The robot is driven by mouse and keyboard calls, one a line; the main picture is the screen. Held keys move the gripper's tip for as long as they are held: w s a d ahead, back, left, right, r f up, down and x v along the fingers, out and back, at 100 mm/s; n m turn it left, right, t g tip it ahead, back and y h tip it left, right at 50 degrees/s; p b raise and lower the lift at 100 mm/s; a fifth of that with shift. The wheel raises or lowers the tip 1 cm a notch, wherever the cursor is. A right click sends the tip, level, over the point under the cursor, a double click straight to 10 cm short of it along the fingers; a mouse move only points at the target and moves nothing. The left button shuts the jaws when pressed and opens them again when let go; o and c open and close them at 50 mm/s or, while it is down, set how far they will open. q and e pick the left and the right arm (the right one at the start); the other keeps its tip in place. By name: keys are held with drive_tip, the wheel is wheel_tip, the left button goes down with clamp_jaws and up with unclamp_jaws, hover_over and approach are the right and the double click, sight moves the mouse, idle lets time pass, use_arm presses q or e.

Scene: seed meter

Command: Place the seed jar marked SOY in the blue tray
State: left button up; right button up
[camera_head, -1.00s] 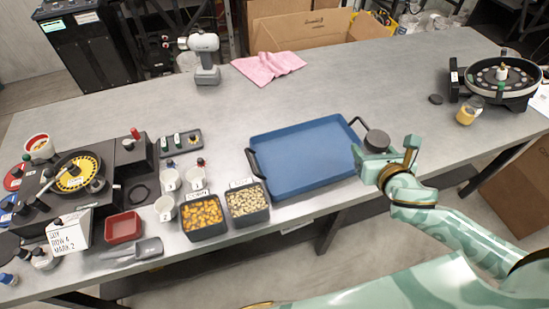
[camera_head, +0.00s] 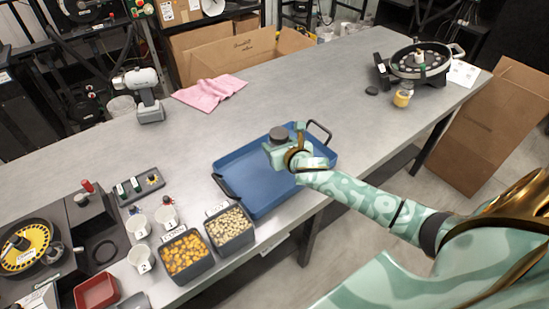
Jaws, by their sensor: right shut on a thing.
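The blue tray (camera_head: 245,165) lies on the grey table, with a black handle at each end. My right gripper (camera_head: 283,146) is over the tray's right part. It is shut on a dark-lidded jar (camera_head: 280,132), which looks upright. The gripper hides most of the jar's body, and no SOY marking on it can be read. I cannot tell whether the jar touches the tray floor. My left gripper is not in view.
Bins of corn (camera_head: 186,254) and pale beans (camera_head: 229,228) stand left of the tray, by white cups (camera_head: 167,217). A yellow-filled jar (camera_head: 402,98) stands beside the round seed meter (camera_head: 420,62) at the far right.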

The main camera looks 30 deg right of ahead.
drive_tip(key=shift+w+d+f+b, duration=0.1)
drive_tip(key=shift+w+f+b, duration=0.25)
drive_tip(key=shift+w+f, duration=0.65)
wheel_tip(320, 180, down, 3)
drive_tip(key=shift+s+f+b, duration=0.1)
drive_tip(key=shift+f+b, duration=0.05)
drive_tip(key=shift+b, duration=0.55)
drive_tip(key=o, duration=1.2)
drive_tip(key=shift+c, duration=0.2)
drive_tip(key=shift+s+r, duration=0.15)
drive_tip(key=shift+r, duration=0.05)
drive_tip(key=p+v, duration=0.3)
drive_tip(key=v, duration=0.8)
drive_tip(key=shift+s, duration=0.4)
